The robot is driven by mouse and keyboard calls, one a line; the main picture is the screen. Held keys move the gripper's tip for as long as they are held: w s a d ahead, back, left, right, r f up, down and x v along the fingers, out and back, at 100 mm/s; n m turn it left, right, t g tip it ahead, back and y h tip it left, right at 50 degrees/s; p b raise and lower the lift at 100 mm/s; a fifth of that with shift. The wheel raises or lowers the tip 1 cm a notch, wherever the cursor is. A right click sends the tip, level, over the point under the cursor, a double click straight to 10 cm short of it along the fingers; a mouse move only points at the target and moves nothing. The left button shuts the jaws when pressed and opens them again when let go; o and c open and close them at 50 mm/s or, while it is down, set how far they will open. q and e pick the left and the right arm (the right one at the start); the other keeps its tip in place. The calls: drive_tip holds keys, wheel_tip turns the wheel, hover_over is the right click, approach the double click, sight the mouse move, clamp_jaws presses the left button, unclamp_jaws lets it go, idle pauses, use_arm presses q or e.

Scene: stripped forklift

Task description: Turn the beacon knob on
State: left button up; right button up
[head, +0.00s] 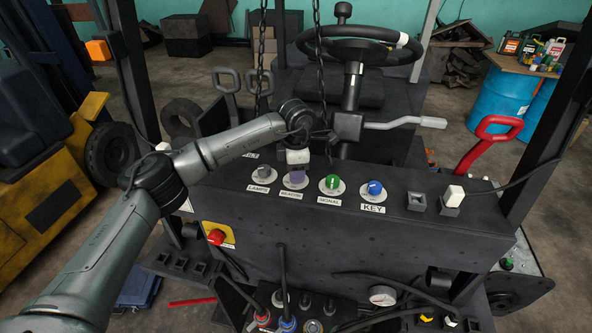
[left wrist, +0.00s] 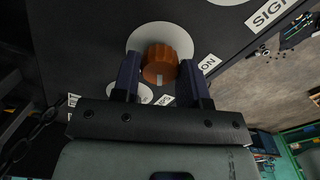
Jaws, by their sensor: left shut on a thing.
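The beacon knob (left wrist: 161,62) is orange-brown in the left wrist view, on a white disc. A pale mark shows on its near edge. The end of its label, "ON" (left wrist: 209,64), shows beside a finger. My left gripper (left wrist: 158,72) has its two dark fingers on either side of the knob and is shut on it. In the head view this gripper (head: 297,168) reaches down to the dial above the BEACON label (head: 291,195). Something purplish shows there; I cannot tell knob from fingers. My right gripper is not in view.
The grey lamps knob (head: 264,173) is to the left on the dark panel (head: 340,225). The green signal knob (head: 332,182) and blue key knob (head: 374,188) are to the right. A lever (head: 405,123), hanging chains (head: 320,80) and the steering wheel (head: 360,45) are behind.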

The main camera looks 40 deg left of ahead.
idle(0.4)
use_arm(q)
drive_tip(key=o, duration=0.9)
drive_tip(key=shift+o, duration=0.2)
wheel_tip(320, 180, up, 14)
drive_tip(key=b, duration=0.2)
drive_tip(key=shift+f, duration=0.1)
